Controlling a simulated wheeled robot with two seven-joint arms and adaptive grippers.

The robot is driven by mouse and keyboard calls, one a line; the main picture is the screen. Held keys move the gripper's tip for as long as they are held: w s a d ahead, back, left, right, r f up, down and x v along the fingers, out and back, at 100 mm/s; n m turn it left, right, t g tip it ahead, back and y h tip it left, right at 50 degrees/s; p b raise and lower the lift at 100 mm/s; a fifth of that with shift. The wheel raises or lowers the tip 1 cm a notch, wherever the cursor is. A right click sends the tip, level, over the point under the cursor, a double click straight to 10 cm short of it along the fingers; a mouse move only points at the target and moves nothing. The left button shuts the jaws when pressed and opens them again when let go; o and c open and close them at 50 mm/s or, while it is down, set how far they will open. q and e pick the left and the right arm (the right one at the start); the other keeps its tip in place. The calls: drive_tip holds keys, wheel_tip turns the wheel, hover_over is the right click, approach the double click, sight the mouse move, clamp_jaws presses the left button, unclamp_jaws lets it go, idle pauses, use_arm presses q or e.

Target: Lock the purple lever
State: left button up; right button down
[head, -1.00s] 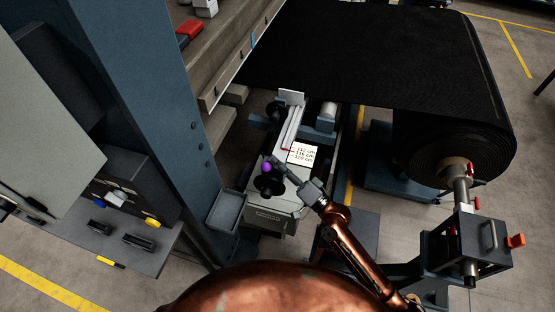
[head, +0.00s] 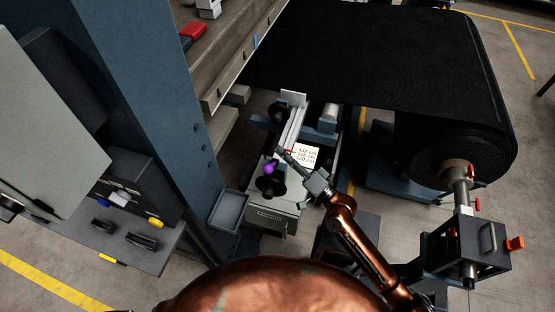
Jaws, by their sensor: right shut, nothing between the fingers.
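The purple lever (head: 271,168) shows as a small purple knob beside a black round handwheel (head: 270,186) on the grey machine unit below the belt. My right gripper (head: 284,154) is shut and empty, just up and to the right of the purple knob. I cannot tell whether its fingertips touch the lever. The lever's shaft is too small to make out. My left gripper is not in view.
A white label with cm figures (head: 306,154) lies right of the gripper. A second black wheel (head: 277,112) is farther back. The black belt roll (head: 450,150) stands at right, a blue column (head: 150,90) at left, a grey tray (head: 229,210) between column and unit.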

use_arm(q)
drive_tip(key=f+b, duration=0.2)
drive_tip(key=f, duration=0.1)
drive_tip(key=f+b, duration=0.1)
drive_tip(key=b, duration=0.1)
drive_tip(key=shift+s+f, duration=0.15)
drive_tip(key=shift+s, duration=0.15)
use_arm(e)
drive_tip(key=f+v, duration=0.1)
drive_tip(key=v, duration=0.9)
drive_tip(key=shift+w, duration=0.35)
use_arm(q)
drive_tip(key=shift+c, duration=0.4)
use_arm(e)
drive_tip(key=shift+f, duration=0.1)
